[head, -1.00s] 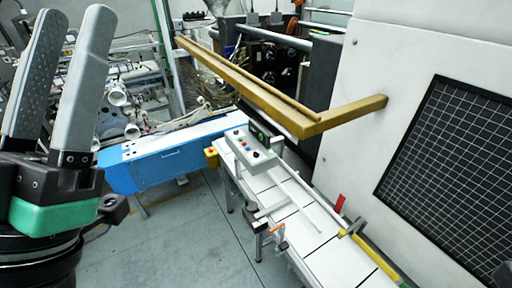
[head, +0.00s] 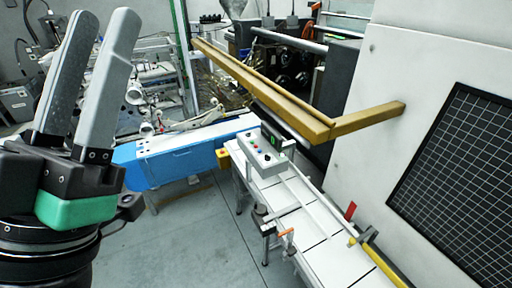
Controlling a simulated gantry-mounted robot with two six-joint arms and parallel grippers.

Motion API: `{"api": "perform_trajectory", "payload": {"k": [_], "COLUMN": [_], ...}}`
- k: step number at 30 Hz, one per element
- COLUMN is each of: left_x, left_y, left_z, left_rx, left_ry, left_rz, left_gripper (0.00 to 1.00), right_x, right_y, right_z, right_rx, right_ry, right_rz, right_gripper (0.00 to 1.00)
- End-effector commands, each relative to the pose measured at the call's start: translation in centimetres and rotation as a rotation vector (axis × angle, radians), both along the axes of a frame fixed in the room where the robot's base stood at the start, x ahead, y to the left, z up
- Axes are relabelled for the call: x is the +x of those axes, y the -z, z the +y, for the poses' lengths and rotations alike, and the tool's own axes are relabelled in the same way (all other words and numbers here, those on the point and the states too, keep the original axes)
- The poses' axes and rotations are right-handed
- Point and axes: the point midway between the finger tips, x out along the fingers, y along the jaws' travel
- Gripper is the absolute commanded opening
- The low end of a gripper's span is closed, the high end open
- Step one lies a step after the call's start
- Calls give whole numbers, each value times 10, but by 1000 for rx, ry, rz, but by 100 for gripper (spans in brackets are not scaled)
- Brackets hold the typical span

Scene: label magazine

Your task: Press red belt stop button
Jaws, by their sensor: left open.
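A grey control box (head: 262,152) with several small coloured buttons and a dark display stands beside the white conveyor belt (head: 300,229). A small red button is among them, but its details are too small to read. A small yellow box (head: 222,159) is fixed just left of it, and I cannot tell what sits on top. My left gripper (head: 103,22) is in the left foreground, pointing up, with its two grey fingers apart and nothing between them. It is well apart from the control box. My right gripper is not seen.
A long yellow-brown beam (head: 265,88) extends above the control box and bends toward the white machine cabinet (head: 395,75). A blue machine housing (head: 165,165) stands behind and left of the belt. An orange-handled clamp (head: 285,234) sits at the belt's near side. Grey floor (head: 195,235) is clear there.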

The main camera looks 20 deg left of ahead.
Motion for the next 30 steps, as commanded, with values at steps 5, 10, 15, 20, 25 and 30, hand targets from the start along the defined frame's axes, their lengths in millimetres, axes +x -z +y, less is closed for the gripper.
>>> {"api": "perform_trajectory", "payload": {"k": [5, 10, 15, 20, 25, 30], "left_x": [0, 0, 0, 0, 0, 0], "left_y": [0, 0, 0, 0, 0, 0], "left_z": [0, 0, 0, 0, 0, 0], "left_rx": [0, 0, 0, 0, 0, 0], "left_ry": [0, 0, 0, 0, 0, 0], "left_rz": [0, 0, 0, 0, 0, 0], "left_gripper": [9, 0, 0, 0, 0, 0], "right_x": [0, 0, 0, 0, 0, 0], "right_y": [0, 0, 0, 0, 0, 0], "right_z": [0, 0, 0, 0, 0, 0], "right_rx": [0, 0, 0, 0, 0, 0], "right_ry": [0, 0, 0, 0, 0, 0], "right_rz": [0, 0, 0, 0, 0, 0], "right_gripper": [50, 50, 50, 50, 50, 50]}}
